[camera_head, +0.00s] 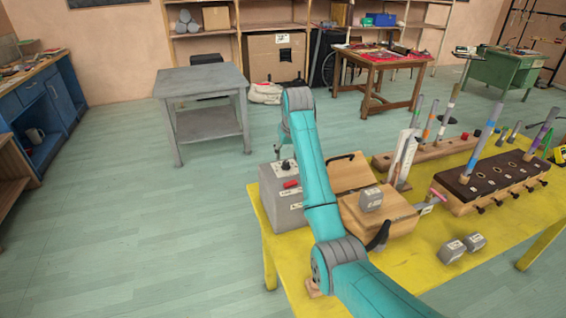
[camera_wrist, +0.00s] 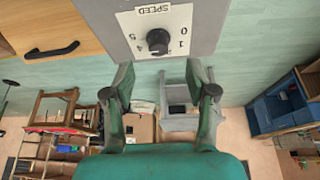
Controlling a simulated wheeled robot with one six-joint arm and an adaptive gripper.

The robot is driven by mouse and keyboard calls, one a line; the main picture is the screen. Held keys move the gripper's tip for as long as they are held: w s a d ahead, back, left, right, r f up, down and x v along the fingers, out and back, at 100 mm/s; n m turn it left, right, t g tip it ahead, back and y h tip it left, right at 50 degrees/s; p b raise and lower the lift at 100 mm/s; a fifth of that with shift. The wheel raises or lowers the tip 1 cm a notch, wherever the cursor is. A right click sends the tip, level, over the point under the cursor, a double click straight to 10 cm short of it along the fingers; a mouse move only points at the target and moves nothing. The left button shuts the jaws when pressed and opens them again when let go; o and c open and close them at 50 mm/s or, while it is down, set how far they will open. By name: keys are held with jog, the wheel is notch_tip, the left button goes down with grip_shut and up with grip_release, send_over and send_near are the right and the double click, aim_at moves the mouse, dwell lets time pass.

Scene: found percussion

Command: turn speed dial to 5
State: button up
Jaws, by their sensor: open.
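The speed dial is a black round knob (camera_wrist: 157,42) on a grey box (camera_wrist: 205,20), below a label reading SPEED. The numbers 0, 1, 4 and 5 show around it; its pointer is too unclear to read. In the head view the grey box (camera_head: 284,212) stands at the left end of the yellow table, with the knob (camera_head: 286,166) on top. My gripper (camera_wrist: 159,70) is open and empty, its fingers spread to either side of the knob's line in the wrist view and apart from it. In the head view my arm partly hides it.
A red switch (camera_head: 291,184) sits on the grey box near the knob. A wooden case (camera_head: 350,172) with a black handle stands right beside the box. Grey blocks (camera_head: 452,251) and a peg rack (camera_head: 490,180) are further right on the yellow table (camera_head: 410,285). Open floor lies left.

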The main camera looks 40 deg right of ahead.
aim_at(286, 162)
jog(key=x, duration=0.5)
jog(key=shift+w+d+f, duration=0.1)
jog(key=shift+f, duration=0.25)
grip_shut()
